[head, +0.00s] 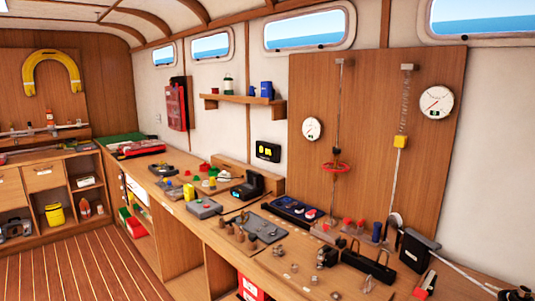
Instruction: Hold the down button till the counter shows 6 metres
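No down button or metre counter can be read for certain at this size. A black device (250,185) with a small blue-lit patch stands on the bench near its middle. A grey box (204,207) with small coloured parts on top lies to its left. A black wall panel (267,151) with two yellow-green marks hangs above the bench. Any figures on these are too small to read. Neither of my grippers shows in the head view.
The long wooden bench runs along the right wall, crowded with small metal parts, a grey plate (260,227) and a dark tray (297,211). The plank floor (80,268) at left is clear.

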